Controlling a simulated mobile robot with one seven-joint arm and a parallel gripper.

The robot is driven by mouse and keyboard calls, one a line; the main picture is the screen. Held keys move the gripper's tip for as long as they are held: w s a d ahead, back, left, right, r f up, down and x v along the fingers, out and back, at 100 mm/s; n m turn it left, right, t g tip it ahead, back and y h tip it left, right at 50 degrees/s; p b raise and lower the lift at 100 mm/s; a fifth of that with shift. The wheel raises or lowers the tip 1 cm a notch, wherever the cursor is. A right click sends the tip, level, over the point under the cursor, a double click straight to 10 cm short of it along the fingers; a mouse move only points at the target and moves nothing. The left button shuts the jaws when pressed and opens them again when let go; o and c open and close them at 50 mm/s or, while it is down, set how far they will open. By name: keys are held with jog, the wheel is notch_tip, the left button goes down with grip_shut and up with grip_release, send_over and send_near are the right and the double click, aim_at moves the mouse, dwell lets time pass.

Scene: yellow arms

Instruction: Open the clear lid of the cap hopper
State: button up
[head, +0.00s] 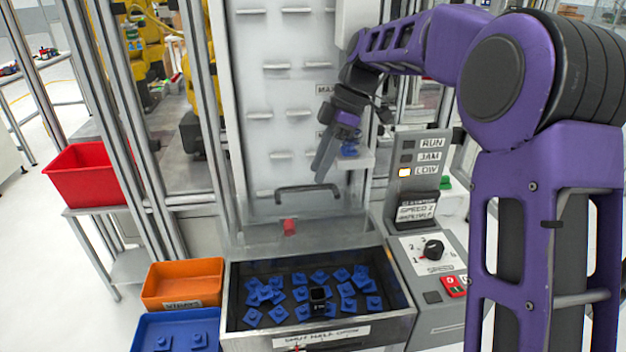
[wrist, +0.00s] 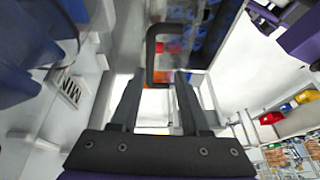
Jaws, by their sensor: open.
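The cap hopper (head: 408,318) is a grey bin at the bottom of the head view, with blue caps (head: 305,292) inside. The clear lid (head: 255,236) shows as a faint see-through sheet behind the bin; it appears raised and leaning back. Its black handle (head: 308,187) is along the upper edge, above the bin's rear. My gripper (head: 321,172) is just above the handle, fingers pointing down. In the wrist view, the open, empty gripper (wrist: 160,77) has the black handle (wrist: 151,55) just past its fingertips. Contact cannot be told.
A red knob (head: 290,227) shows through the lid. The control panel (head: 430,250) and a signal box (head: 419,165) stand to the right. Orange (head: 183,279) and blue (head: 177,330) bins stand to the left. A white panel with small ledges (head: 287,100) rises behind.

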jog(key=v, duration=0.6)
jog(key=shift+d+r, duration=0.2)
jog(key=shift+r, duration=0.1)
jog(key=shift+s, duration=0.1)
